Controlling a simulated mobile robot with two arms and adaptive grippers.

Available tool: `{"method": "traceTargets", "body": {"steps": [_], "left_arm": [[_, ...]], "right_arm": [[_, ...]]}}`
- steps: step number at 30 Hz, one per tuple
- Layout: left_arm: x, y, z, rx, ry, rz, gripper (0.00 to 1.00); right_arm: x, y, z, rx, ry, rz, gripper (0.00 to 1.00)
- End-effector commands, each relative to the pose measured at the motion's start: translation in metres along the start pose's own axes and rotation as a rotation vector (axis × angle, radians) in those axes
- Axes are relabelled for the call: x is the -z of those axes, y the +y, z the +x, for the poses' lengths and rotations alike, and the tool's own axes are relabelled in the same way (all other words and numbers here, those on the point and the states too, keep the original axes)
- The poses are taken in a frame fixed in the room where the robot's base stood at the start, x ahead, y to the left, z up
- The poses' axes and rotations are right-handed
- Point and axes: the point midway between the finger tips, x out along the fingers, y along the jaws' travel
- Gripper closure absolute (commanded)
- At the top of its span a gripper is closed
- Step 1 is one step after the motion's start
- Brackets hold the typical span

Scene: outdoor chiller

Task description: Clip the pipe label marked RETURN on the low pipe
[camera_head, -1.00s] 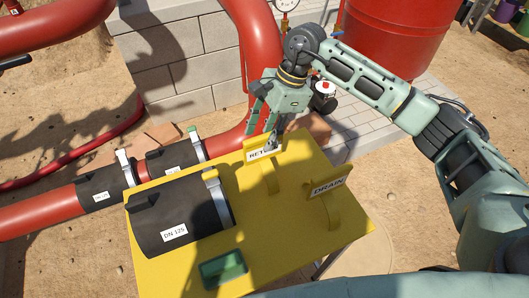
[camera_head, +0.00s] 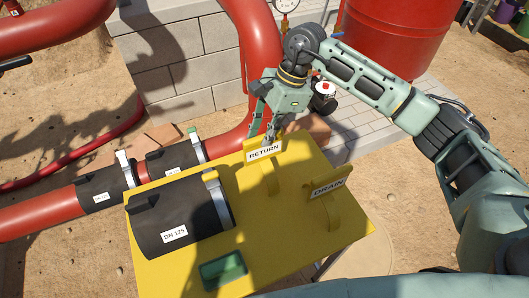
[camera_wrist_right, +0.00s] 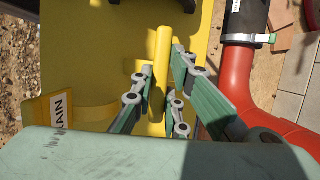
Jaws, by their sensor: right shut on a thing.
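The yellow pipe label marked RETURN (camera_head: 265,152) stands at the back edge of a yellow table (camera_head: 290,240). My right gripper (camera_head: 268,138) is at its top from behind. In the right wrist view, its fingers (camera_wrist_right: 158,95) are closed on the label's upright yellow plate (camera_wrist_right: 163,50). The label still appears to stand on the table. A low red pipe (camera_head: 40,218) with black sleeves runs along the ground at the left, apart from the label. My left gripper is out of view.
A yellow DRAIN label (camera_head: 327,188) stands on the table's right side. A black sleeve marked DN 125 (camera_head: 170,215) and a green-windowed device (camera_head: 223,270) are also on it. A thick red pipe (camera_head: 262,40) and a block wall (camera_head: 170,60) stand behind.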

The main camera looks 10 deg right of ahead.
Motion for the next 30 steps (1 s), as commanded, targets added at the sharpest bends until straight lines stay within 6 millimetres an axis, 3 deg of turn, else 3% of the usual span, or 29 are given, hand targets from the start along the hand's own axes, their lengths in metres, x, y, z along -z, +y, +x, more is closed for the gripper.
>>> {"method": "traceTargets", "body": {"steps": [18,27,28,30], "left_arm": [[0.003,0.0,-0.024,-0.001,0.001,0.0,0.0],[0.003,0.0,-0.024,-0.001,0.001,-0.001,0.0],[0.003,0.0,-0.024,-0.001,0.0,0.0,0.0],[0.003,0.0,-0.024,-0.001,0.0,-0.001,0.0]], "right_arm": [[-0.021,-0.001,-0.059,0.003,0.0,-0.001,1.0],[-0.023,0.0,-0.062,0.0,0.0,0.0,1.0],[-0.022,0.0,-0.062,0.0,0.0,0.0,0.89],[-0.022,0.0,-0.062,0.0,0.0,0.0,0.96]]}}
